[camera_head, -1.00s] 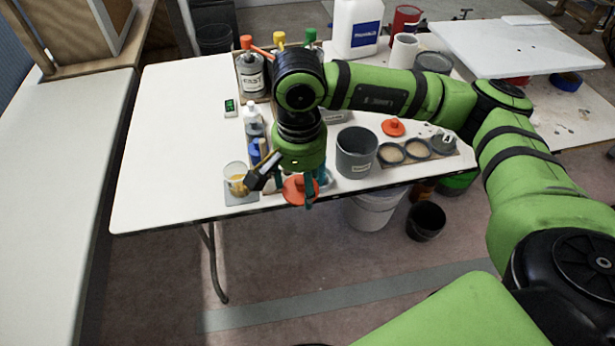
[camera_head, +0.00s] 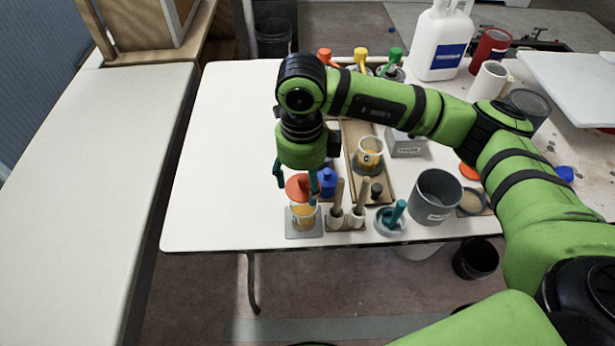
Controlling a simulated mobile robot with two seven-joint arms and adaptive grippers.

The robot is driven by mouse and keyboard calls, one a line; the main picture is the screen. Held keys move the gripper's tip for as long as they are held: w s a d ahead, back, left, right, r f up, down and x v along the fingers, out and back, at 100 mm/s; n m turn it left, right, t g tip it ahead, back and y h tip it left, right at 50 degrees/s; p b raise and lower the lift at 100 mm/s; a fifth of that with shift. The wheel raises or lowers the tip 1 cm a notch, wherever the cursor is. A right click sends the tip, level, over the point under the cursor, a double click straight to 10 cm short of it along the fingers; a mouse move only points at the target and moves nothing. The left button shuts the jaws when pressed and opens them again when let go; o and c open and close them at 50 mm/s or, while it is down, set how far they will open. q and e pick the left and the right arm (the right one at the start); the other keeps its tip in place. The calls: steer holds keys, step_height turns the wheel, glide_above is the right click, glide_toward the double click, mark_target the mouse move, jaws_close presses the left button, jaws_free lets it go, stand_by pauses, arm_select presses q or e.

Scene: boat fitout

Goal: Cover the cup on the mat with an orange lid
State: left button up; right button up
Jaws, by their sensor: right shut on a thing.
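My right gripper (camera_head: 296,184) points down and is shut on an orange lid (camera_head: 298,189), held between its fingers. The cup (camera_head: 303,216) is clear with yellow-orange contents and stands upright on a small grey mat (camera_head: 291,232) near the table's front edge. The lid shows just above and slightly left of the cup's rim; I cannot tell whether they touch. Another orange lid (camera_head: 468,171) lies farther right, partly hidden by my arm. My left gripper is not in view.
A blue bottle (camera_head: 327,183) stands close right of the gripper. Wooden-handled tools (camera_head: 338,198) stand in a holder right of the cup. A grey bucket (camera_head: 436,196) and a wooden tray (camera_head: 376,196) are farther right. The table's left part (camera_head: 225,150) is clear.

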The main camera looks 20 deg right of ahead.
steer(key=shift+w+r, duration=0.1)
steer(key=shift+w, duration=0.05)
steer(key=shift+s+f+b, duration=0.3)
steer(key=shift+s+f, duration=0.05)
steer(key=shift+f, duration=0.65)
steer(key=shift+f+b, duration=0.3)
steer(key=shift+f, duration=0.05)
steer(key=shift+w+f+b, duration=0.1)
steer(key=shift+f+b, duration=0.8)
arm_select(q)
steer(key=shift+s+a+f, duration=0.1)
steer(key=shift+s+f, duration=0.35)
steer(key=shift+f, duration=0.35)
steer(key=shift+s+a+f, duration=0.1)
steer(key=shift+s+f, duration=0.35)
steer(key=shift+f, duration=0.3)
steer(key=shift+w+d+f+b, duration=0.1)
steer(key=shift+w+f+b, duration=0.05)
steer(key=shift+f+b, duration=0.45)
